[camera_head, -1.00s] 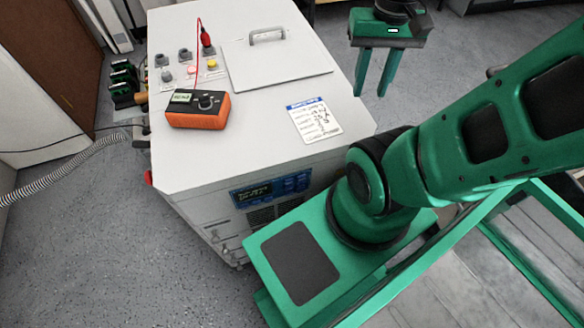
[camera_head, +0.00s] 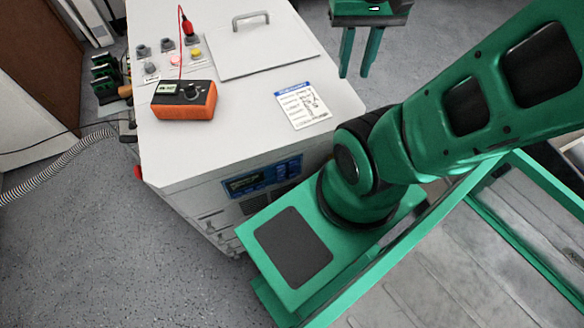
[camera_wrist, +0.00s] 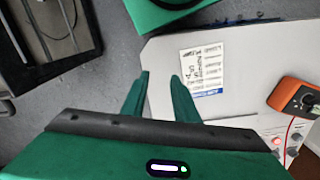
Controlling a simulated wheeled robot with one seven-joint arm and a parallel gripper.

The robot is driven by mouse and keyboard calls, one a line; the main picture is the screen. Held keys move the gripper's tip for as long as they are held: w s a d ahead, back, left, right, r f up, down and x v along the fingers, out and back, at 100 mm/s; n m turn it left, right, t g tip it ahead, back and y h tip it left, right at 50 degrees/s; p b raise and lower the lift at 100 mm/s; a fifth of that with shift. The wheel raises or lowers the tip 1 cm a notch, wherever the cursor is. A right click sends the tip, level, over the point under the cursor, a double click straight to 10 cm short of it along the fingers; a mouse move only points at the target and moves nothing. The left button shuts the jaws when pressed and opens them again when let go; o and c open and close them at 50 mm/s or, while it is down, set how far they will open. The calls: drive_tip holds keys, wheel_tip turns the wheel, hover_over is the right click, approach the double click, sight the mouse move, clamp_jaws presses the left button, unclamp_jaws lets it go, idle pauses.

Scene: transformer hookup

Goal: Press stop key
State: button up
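A blue panel (camera_head: 262,178) with a small display and keys is on the front face of the white cabinet (camera_head: 235,130). Its key labels are too small to read, so I cannot tell which is the stop key. A red button (camera_head: 176,61) and a yellow button (camera_head: 196,53) sit on the cabinet top at the back left; their labels are not legible. My gripper (camera_head: 357,72) is right of the cabinet, pointing down, with its fingers apart and nothing between them. In the wrist view my gripper (camera_wrist: 161,76) shows empty near the cabinet edge; the front panel is not clearly visible there.
An orange meter (camera_head: 184,102) with a red lead lies on the cabinet top, also in the wrist view (camera_wrist: 298,98). A flat lid (camera_head: 262,50) with a handle and a paper label (camera_head: 303,106) are there too. A corrugated hose (camera_head: 55,165) lies at left.

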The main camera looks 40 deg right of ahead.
clamp_jaws()
idle(1.5)
